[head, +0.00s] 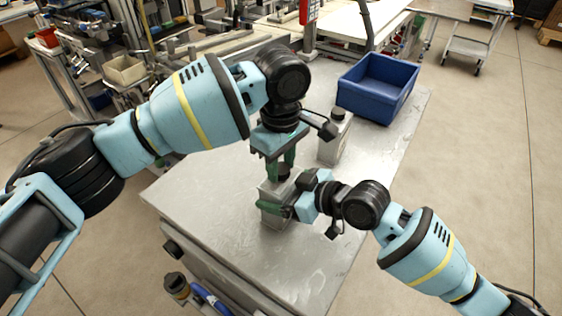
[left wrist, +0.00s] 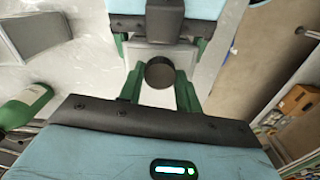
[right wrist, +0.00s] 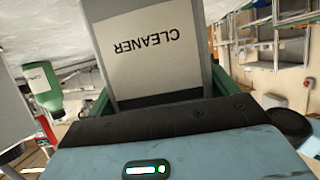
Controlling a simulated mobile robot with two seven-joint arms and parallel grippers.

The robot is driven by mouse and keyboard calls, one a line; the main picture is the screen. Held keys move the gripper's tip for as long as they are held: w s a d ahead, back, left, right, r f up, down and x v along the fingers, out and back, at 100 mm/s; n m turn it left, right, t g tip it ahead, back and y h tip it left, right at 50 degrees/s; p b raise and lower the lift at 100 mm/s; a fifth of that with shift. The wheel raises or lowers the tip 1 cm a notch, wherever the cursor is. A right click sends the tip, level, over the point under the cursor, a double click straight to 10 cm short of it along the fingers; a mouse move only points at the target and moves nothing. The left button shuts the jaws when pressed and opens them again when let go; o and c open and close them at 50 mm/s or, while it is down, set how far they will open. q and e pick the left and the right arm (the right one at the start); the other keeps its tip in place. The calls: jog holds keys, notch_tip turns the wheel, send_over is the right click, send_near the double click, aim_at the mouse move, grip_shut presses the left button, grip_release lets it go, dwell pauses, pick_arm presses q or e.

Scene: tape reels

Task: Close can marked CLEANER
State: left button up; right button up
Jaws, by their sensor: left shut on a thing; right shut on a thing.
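The can marked CLEANER (head: 273,213) is a grey metal can standing on the table, its label upside down in the right wrist view (right wrist: 150,48). My right gripper (head: 280,204) is shut on the can's body, one finger on each side. The dark round cap (left wrist: 160,73) is over the can's top, between the fingertips of my left gripper (left wrist: 160,86). My left gripper points down from above and is shut on the cap, which also shows in the head view (head: 284,170). I cannot tell whether the cap is fully seated.
Another grey can (head: 334,140) with a dark cap stands behind on the metal table (head: 215,205). A blue crate (head: 380,85) sits at the table's far right. A green bottle (left wrist: 27,104) shows in the left wrist view. The table's front left is clear.

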pick_arm(q)
jog(key=m, duration=2.3)
jog(key=shift+f, duration=0.1)
jog(key=m, duration=0.6)
jog(key=shift+m, duration=0.3)
jog(key=m, duration=0.4)
jog(key=shift+m, duration=0.4)
jog(key=m, duration=1.1)
jog(key=shift+m, duration=0.3)
jog(key=o, duration=1.1)
